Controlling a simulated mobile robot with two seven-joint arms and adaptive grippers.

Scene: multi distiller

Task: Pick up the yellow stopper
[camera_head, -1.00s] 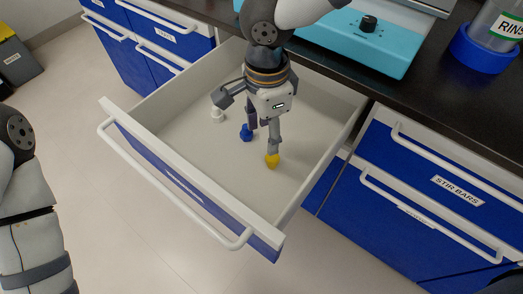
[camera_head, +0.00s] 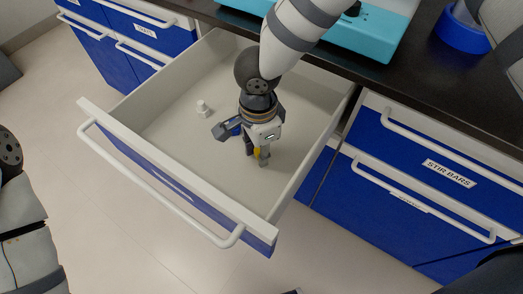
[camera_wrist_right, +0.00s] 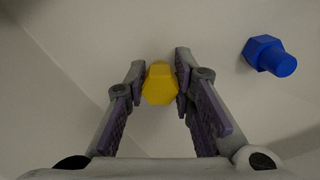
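The yellow stopper (camera_head: 257,152) is in the open drawer, low between the fingers of my right gripper (camera_head: 256,158). In the right wrist view the yellow stopper (camera_wrist_right: 160,84) sits between the two fingertips (camera_wrist_right: 160,80), with a pad close against each side and no clear gap. The gripper looks shut on it. The stopper appears to be at the drawer floor, not visibly lifted. My left arm shows at the left edge of the head view, but its gripper is not in view.
A blue stopper (camera_wrist_right: 270,56) lies beside the right finger in the wrist view. A white stopper (camera_head: 203,108) stands farther left in the drawer. The drawer's front wall (camera_head: 180,168) and sides surround the gripper. The dark counter edge (camera_head: 430,110) is at the right.

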